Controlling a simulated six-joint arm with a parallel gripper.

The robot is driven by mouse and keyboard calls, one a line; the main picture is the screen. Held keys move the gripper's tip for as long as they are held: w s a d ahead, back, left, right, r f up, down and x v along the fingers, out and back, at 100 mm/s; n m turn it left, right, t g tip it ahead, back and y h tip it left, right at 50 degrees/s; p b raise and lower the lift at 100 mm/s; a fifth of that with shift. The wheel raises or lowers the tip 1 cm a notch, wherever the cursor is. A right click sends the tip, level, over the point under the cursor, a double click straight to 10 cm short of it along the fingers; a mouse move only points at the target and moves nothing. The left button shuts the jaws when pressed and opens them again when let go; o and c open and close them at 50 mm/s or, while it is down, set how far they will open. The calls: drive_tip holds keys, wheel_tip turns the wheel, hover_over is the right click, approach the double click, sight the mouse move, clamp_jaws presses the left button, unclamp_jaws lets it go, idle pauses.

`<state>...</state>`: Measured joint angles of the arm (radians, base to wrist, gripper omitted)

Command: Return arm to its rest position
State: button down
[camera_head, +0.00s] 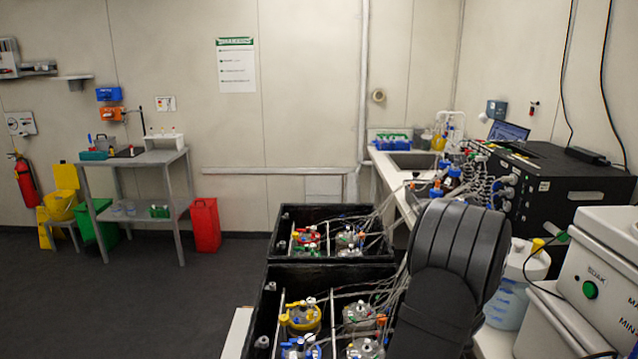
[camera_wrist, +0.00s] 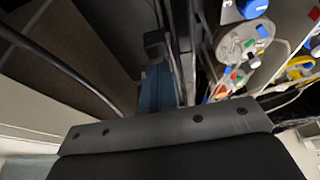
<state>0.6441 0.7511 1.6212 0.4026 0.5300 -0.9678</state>
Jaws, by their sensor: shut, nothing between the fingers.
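My gripper (camera_wrist: 157,50) shows in the wrist view as a grey plate with several screws and narrow bluish and dark fingers beyond it. The fingers are together and nothing is held between them. They point past the side of a black shaker box, with bioreactor vessels (camera_wrist: 240,45) at the right of that view, apart from the fingers. In the head view only a thick black link of my arm shows at the lower right; it hides part of the bench and tubing, and the gripper is not visible there.
Two black shaker boxes (camera_head: 273,296) hold vessels with coloured caps and many tubes. A bench with a sink (camera_head: 413,160) and a black control unit (camera_head: 560,190) stand at the right, near a clear bottle (camera_head: 513,285). The floor (camera_head: 130,300) at the left is open.

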drive_tip(key=w, duration=0.9)
drive_tip(key=s+f+v, duration=0.1)
drive_tip(key=s+v, duration=0.2)
drive_tip(key=v, duration=1.2)
drive_tip(key=s+f+v, duration=0.1)
drive_tip(key=s+v, duration=0.2)
drive_tip(key=v, duration=1.2)
drive_tip(key=shift+t, duration=0.3)
drive_tip(key=c, duration=2.1)
unclamp_jaws()
drive_tip(key=shift+r, duration=0.1)
drive_tip(key=o, duration=1.1)
drive_tip(key=shift+a, duration=0.1)
drive_tip(key=shift+c, duration=0.2)
drive_tip(key=o, duration=1)
drive_tip(key=shift+g, duration=0.8)
drive_tip(key=w+a+f, duration=0.2)
drive_tip(key=a, duration=0.1)
drive_tip(key=w+a+f, duration=0.1)
drive_tip(key=shift+w+a+f, duration=0.1)
drive_tip(key=shift+a+f, duration=0.05)
drive_tip(key=shift+a, duration=0.2)
drive_tip(key=shift+o, duration=0.2)
drive_tip(key=w+a+f+g, duration=0.3)
drive_tip(key=a+f, duration=0.2)
drive_tip(key=a, duration=0.3)
wheel_tip(320, 180, down, 10)
drive_tip(key=shift+w+r, duration=0.15)
drive_tip(key=shift+w, duration=0.05)
